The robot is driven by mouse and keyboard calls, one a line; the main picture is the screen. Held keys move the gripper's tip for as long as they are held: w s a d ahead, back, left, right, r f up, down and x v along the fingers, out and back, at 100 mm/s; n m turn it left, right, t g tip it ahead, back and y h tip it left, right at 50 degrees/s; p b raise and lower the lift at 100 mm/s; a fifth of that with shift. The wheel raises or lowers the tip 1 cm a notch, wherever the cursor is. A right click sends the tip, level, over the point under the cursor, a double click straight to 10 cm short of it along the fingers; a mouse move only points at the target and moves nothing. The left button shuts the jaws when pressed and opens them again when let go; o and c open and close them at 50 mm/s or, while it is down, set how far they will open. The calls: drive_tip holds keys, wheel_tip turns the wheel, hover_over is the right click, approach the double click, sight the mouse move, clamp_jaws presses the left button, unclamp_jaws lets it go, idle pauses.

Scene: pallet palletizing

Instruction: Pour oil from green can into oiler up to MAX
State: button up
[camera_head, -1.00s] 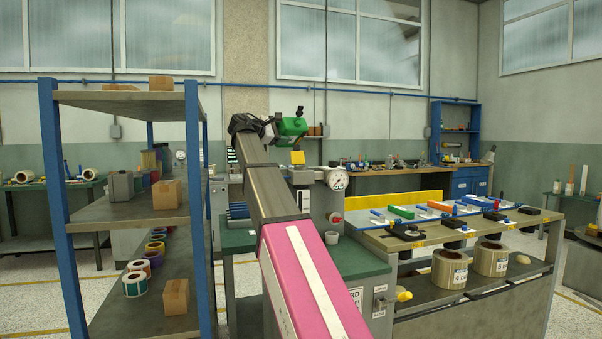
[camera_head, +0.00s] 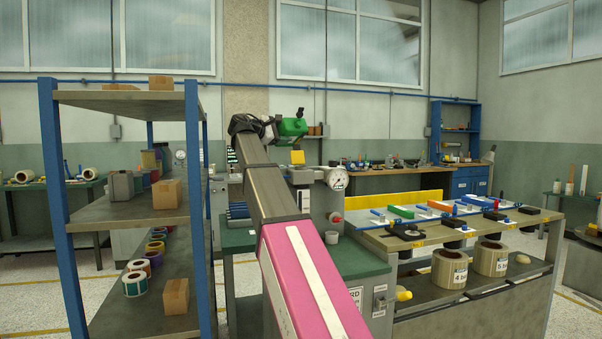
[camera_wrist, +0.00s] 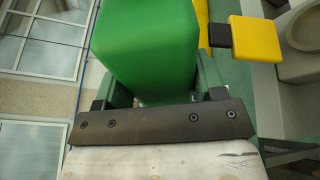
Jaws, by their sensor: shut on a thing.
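The green can (camera_head: 291,127) is held up at the far end of my arm in the head view. In the wrist view the green can (camera_wrist: 147,45) fills the top middle, directly beyond the gripper's dark plate. My gripper (camera_wrist: 155,100) is shut on the green can; its fingers show only in part at the can's sides. In the head view my gripper (camera_head: 272,127) is small and partly hidden by my own arm. I cannot make out the oiler, its MAX mark or any oil stream.
A yellow block-like part (camera_wrist: 254,39) lies close to the can's right side in the wrist view. A green-topped bench (camera_head: 362,262) with a round gauge (camera_head: 337,179) stands below my arm. A blue-posted shelf (camera_head: 120,100) stands left; a loaded table (camera_head: 480,228) stands right.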

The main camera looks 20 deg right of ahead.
drive_tip(key=shift+w+m, duration=0.1)
drive_tip(key=shift+m, duration=0.3)
idle(1.2)
drive_tip(key=shift+r+m+p, duration=0.3)
drive_tip(key=shift+r+m, duration=0.3)
drive_tip(key=shift+m, duration=0.2)
idle(2.2)
drive_tip(key=shift+m, duration=0.3)
idle(2.3)
drive_tip(key=shift+w, duration=0.1)
drive_tip(key=shift+f+n, duration=0.7)
drive_tip(key=shift+n, duration=0.3)
drive_tip(key=shift+s+r+n, duration=0.2)
drive_tip(key=shift+s+n, duration=0.05)
drive_tip(key=shift+n, duration=0.45)
